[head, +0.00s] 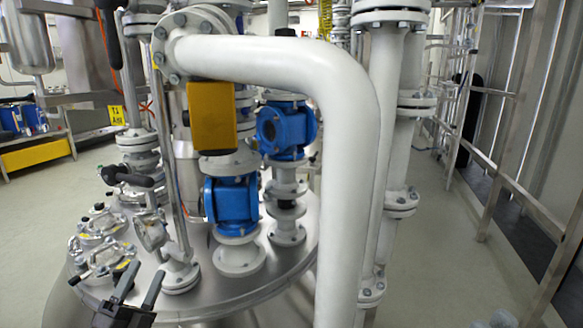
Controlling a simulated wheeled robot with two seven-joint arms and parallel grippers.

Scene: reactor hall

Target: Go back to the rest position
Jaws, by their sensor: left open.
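My left gripper (145,271) shows at the bottom left of the head view. Its two dark fingers point up and stand apart, with nothing seen between them. It is in front of the near left rim of the round steel vessel lid (215,290), close to the clamped fittings in the picture; I cannot tell whether it touches the lid. My right gripper is not in view.
A thick white pipe (345,130) bends down through the middle. Blue valves (232,203) and a yellow box (212,115) stand behind it. Clamped ports (100,225) crowd the lid's left. Metal railing (500,185) lines the right; the floor (440,245) between looks clear.

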